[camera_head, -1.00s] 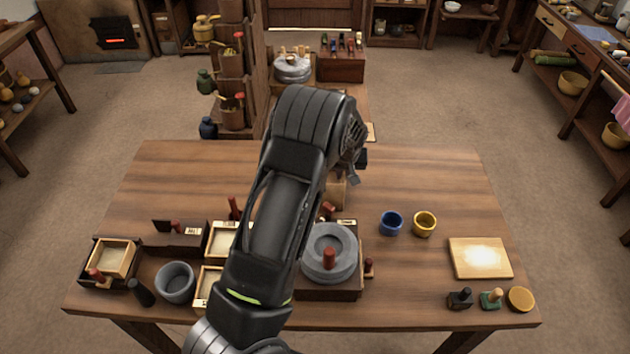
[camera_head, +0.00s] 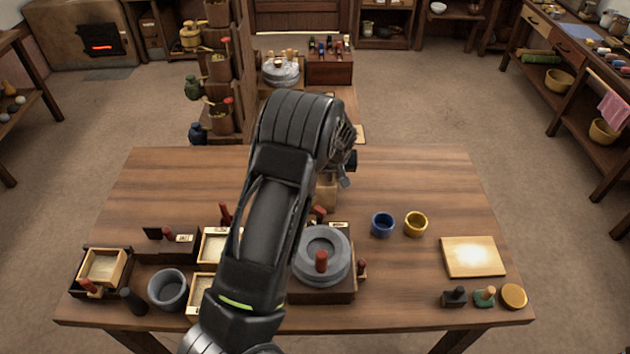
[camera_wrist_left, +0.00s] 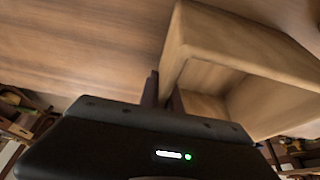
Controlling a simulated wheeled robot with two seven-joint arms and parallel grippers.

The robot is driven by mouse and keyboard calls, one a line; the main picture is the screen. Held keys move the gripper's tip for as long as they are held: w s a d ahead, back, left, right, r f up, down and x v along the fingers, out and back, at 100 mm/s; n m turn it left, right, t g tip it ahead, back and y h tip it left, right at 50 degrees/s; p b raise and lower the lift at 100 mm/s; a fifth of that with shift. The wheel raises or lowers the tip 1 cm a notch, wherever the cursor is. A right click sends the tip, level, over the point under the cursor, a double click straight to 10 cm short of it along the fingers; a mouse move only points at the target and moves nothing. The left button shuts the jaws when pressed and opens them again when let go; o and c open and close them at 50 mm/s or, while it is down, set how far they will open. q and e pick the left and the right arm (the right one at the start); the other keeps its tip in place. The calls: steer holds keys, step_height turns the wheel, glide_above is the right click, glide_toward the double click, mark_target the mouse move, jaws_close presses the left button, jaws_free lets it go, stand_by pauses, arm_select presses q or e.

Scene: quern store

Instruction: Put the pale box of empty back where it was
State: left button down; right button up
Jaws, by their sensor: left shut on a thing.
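The pale wooden box (camera_wrist_left: 250,60) fills the upper right of the left wrist view, tilted in the picture, its open side showing an empty inside. My left gripper (camera_wrist_left: 163,92) is shut on one wall of it, a dark finger on either side. In the head view a part of the box (camera_head: 327,191) shows beyond my left arm, over the far middle of the table (camera_head: 420,175); the arm hides the rest and the fingers. I cannot tell whether the box touches the table. My right gripper is not in view.
A grey quern (camera_head: 322,256) stands near the box, with pale trays (camera_head: 213,246) to its left. A blue cup (camera_head: 382,225), a yellow cup (camera_head: 415,224) and a pale board (camera_head: 473,257) are to the right. The table's far left and far right are clear.

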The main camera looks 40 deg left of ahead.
arm_select(q)
steer(key=shift+r, duration=0.1)
steer(key=shift+r+p, duration=0.2)
steer(key=shift+p, duration=0.2)
steer(key=shift+w+r, duration=0.1)
steer(key=shift+r, duration=0.15)
step_height(320, 180, up, 10)
steer(key=shift+f+b, duration=0.25)
steer(key=shift+b, duration=0.75)
